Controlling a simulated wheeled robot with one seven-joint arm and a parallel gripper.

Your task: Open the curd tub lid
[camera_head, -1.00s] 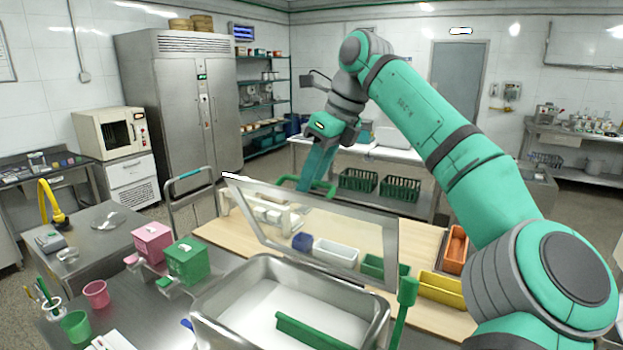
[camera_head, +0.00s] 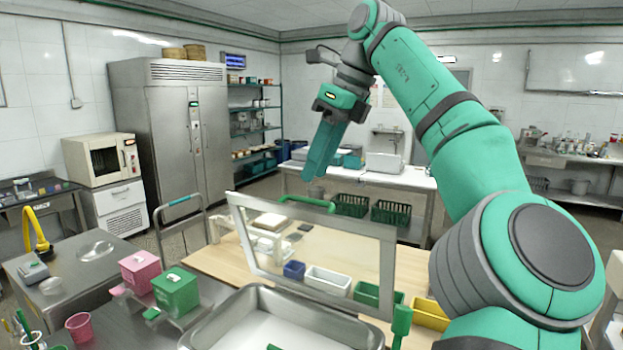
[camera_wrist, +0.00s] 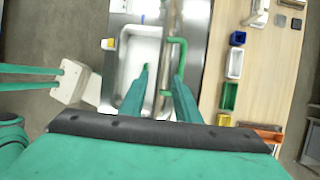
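The curd tub (camera_head: 262,300) is a steel basin with white contents, at the bottom of the head view; it also shows in the wrist view (camera_wrist: 125,62). Its clear, grey-framed lid (camera_head: 391,275) stands raised and steeply tilted along the far side of the tub. A green bar handle (camera_head: 307,202) is on the lid's top edge; it also shows in the wrist view (camera_wrist: 183,55). My gripper (camera_head: 318,178) is above the handle, pointing down. In the wrist view the fingers (camera_wrist: 161,75) are apart with nothing between them.
A wooden table (camera_head: 215,262) behind the lid holds blue, white, green and yellow bins. A pink box (camera_head: 140,270) and a green box (camera_head: 175,290) stand left of the tub. The space around my gripper is clear.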

